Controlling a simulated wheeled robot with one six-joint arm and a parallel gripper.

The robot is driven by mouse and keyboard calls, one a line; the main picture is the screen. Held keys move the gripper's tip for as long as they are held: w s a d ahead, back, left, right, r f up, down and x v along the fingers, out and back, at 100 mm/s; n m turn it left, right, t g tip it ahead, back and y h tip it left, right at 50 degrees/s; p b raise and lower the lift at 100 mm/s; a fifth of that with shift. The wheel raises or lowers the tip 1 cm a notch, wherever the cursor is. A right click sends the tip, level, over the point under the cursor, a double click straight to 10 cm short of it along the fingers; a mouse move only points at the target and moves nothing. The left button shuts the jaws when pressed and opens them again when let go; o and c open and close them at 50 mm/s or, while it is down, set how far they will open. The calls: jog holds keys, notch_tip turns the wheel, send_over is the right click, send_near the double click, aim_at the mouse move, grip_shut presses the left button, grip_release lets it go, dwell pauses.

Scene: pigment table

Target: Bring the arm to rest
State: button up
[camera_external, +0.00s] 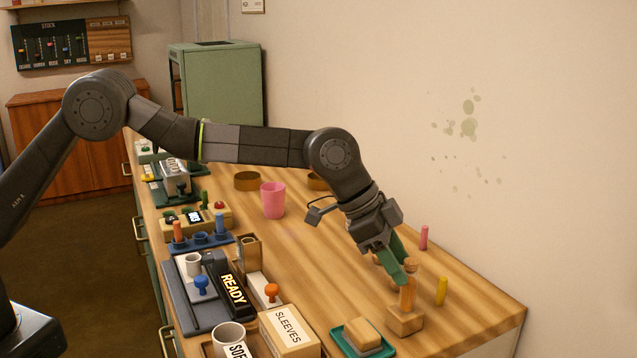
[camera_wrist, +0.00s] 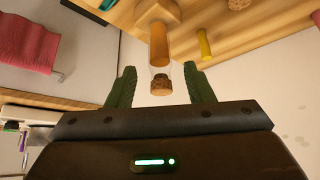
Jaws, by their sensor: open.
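My arm reaches across the wooden table in the external view. My gripper (camera_external: 397,271) points down at the table's front right, and its green fingers are open. An orange tube (camera_external: 407,296) stands upright in a small wooden block (camera_external: 404,319) right by the fingertips. In the wrist view the tube (camera_wrist: 158,45) has a clear end and a brown cork (camera_wrist: 161,84). It lines up with the gap between the spread fingers (camera_wrist: 162,70). Neither finger visibly presses on it.
A yellow stick (camera_external: 441,291) and a pink stick (camera_external: 423,237) stand close by on the right. A green tray (camera_external: 345,350) with a wooden block lies in front. A pink cup (camera_external: 272,200), a SLEEVES box (camera_external: 289,331) and a READY stand (camera_external: 232,290) are left. The wall is behind.

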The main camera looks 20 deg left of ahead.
aim_at(410, 278)
jog(key=x, duration=0.4)
jog(key=shift+d+f+p, duration=0.15)
jog(key=shift+p, duration=0.2)
jog(key=shift+r, duration=1.25)
